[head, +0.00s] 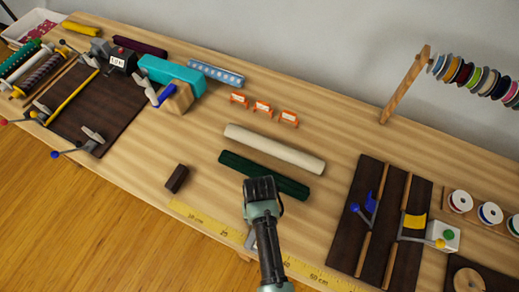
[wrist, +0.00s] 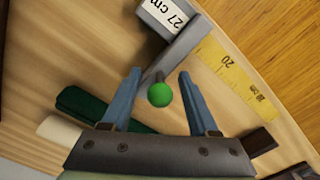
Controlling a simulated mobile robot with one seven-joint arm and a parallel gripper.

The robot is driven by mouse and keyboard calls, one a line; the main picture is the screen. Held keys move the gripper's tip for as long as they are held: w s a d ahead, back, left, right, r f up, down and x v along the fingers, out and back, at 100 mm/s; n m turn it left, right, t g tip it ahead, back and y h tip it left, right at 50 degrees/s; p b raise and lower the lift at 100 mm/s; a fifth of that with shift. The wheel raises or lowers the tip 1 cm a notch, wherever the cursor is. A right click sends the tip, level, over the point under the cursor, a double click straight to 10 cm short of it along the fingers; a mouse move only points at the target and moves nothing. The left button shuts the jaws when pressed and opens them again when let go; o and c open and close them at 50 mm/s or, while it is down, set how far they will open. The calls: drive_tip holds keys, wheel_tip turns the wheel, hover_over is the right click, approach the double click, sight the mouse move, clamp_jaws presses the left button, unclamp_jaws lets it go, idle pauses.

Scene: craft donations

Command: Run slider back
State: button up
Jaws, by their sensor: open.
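In the wrist view a grey slider (wrist: 186,48) with a white "27 cm" label (wrist: 165,14) sits by the yellow measuring strip (wrist: 222,66). A green ball knob (wrist: 159,95) stands out from it on a short stem. My gripper (wrist: 159,78) is open, with one blue finger on each side of the knob. I cannot tell whether either finger touches it. In the head view my arm covers most of the slider; only a small grey part (head: 250,241) shows beside the yellow strip (head: 205,221). The fingertips are hidden there.
A dark green roll (head: 265,175) and a cream roll (head: 275,150) lie just behind my gripper. A small dark brown block (head: 176,179) stands to the left by the strip. Dark boards with levers (head: 344,234) (head: 115,108) stand at right and left.

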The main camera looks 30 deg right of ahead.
clamp_jaws()
drive_tip(key=shift+r, duration=0.1)
idle(1.2)
